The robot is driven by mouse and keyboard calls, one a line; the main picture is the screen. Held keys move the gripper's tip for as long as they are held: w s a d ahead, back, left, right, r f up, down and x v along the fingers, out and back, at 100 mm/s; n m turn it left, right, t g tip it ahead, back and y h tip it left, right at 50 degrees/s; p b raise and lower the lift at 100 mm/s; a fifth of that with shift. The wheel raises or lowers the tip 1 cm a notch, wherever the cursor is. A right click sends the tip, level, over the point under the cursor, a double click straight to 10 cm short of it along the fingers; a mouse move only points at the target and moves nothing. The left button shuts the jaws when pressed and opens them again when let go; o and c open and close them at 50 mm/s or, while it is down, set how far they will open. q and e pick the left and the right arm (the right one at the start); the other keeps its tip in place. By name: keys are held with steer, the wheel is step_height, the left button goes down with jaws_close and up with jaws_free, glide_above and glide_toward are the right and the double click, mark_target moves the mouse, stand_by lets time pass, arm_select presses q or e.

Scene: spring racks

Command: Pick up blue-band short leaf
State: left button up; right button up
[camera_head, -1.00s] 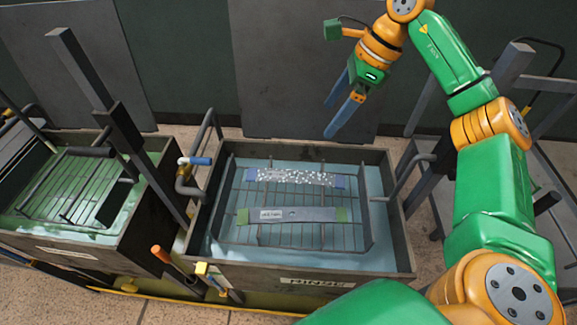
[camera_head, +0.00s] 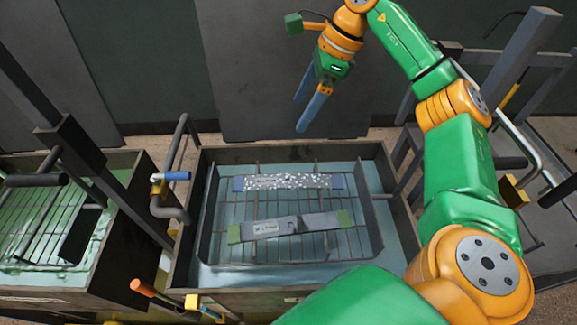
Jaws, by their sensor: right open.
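The blue-band short leaf (camera_head: 288,182) is a flat strip with blue ends and a white-speckled middle. It lies across the wire rack (camera_head: 225,210) in the rinse tank, on the far side. A grey leaf with green ends (camera_head: 285,228) lies nearer on the same rack, slightly tilted. My right gripper (camera_head: 308,112) has two blue fingers, apart and empty. It hangs above and behind the tank's far edge, clear of both leaves. My left gripper is out of view.
The rinse tank (camera_head: 408,225) has raised walls, with a pipe and blue-handled valve (camera_head: 176,176) at its left. A second tank (camera_head: 115,235) with green liquid stands left, beside a tall grey post (camera_head: 50,110). A metal frame (camera_head: 520,60) stands at the right. Dark panels stand behind.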

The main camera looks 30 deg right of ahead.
steer(key=b, duration=1.6)
glide_toward(288, 180)
steer(key=shift+w+a+f, duration=0.2)
steer(key=shift+w+f, duration=0.4)
steer(key=shift+f, duration=0.1)
steer(key=x, duration=0.3)
steer(key=s+p+x, duration=0.1)
steer(key=x, duration=0.1)
steer(key=shift+a+f, duration=0.1)
steer(key=shift+f, duration=0.35)
steer(key=shift+w+a+f, duration=0.15)
steer(key=shift+w+f, duration=0.1)
steer(key=shift+f, duration=0.15)
jaws_close()
